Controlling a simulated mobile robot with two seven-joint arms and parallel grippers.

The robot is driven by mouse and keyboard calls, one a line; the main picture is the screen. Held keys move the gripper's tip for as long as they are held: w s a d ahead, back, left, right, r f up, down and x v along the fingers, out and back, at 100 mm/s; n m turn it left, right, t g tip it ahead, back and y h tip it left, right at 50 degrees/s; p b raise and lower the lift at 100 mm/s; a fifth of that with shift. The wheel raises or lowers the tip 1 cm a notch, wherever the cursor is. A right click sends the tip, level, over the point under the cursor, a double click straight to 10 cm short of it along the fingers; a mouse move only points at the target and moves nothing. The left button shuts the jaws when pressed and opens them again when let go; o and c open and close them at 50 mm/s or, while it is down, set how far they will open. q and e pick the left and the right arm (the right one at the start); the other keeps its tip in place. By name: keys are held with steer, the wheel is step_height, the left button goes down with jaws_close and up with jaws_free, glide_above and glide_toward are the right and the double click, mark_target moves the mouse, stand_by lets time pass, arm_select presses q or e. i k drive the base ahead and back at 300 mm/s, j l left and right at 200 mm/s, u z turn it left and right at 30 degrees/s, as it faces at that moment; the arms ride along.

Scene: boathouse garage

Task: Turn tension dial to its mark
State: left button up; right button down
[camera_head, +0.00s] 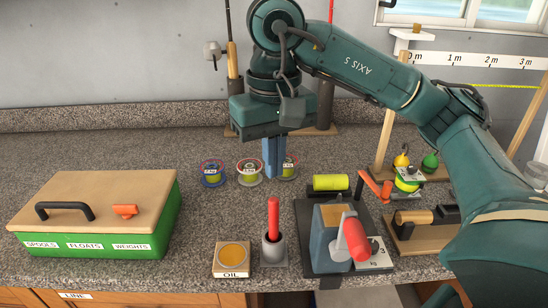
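A line winder (327,238) stands on a dark base at the front centre-right of the counter. It carries a blue-grey block, a red cylindrical knob and a yellow spool behind. A pale dial plate (376,258) with numbers lies at the knob's right; the red knob (357,238) partly covers it, so I cannot read its pointer or mark. My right gripper (274,172) points straight down behind and left of the winder, near the small spools and apart from the dial. Its blue fingers look close together, but I cannot tell if they are shut. My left gripper is out of view.
A green box (100,240) with a tan lid stands at left. An oil block (231,260) and a grey cup with a red stick (273,245) sit left of the winder. Small spools (212,174) stand behind. A wooden float stand (405,180) is at right. Counter behind the box is clear.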

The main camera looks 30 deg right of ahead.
mark_target(374, 244)
steer(key=k, duration=1)
